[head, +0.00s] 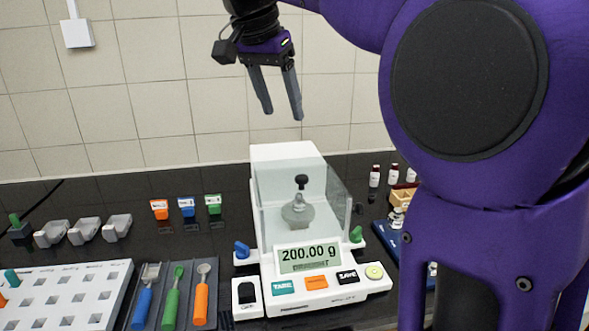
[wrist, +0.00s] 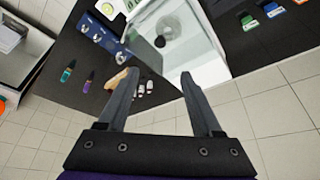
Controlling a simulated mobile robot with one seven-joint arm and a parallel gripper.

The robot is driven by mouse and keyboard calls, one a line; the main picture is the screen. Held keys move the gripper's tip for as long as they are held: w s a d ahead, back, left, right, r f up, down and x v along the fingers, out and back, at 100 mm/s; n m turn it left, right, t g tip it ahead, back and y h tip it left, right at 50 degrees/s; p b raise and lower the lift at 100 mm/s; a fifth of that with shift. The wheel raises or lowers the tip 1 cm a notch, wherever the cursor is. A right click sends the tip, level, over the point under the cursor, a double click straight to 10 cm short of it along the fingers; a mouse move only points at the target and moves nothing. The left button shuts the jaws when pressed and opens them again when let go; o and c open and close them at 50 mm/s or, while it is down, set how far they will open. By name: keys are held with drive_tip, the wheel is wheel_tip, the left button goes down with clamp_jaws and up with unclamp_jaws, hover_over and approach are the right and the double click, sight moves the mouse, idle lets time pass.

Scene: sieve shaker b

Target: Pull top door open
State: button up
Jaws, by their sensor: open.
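The balance (head: 270,262) stands on the black bench with a clear glass draft shield (head: 335,200) around its pan. A black knob (head: 301,182) shows at the upper part of the shield, and also in the wrist view (wrist: 160,42); whether the top door carries it is hard to tell. A grey weight (head: 298,213) is inside, and the display (head: 309,257) reads 200.00 g. The top door's edges are hard to make out through the glass. My gripper (head: 282,115) is open and empty, above the balance and apart from it. Its fingers show in the wrist view (wrist: 160,74).
A tool tray (head: 175,295) and a white rack (head: 65,297) lie at the front left. Grey boats (head: 84,231) and small coloured containers (head: 186,207) stand behind. Small bottles (head: 375,176) and a blue tray (head: 385,236) are at the right. The tiled wall is behind.

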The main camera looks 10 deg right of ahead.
sight(302, 177)
drive_tip(key=b+x, duration=0.3)
drive_tip(key=x, duration=1.4)
drive_tip(key=shift+f+b, duration=0.1)
drive_tip(key=shift+b, duration=0.2)
clamp_jaws()
idle(0.6)
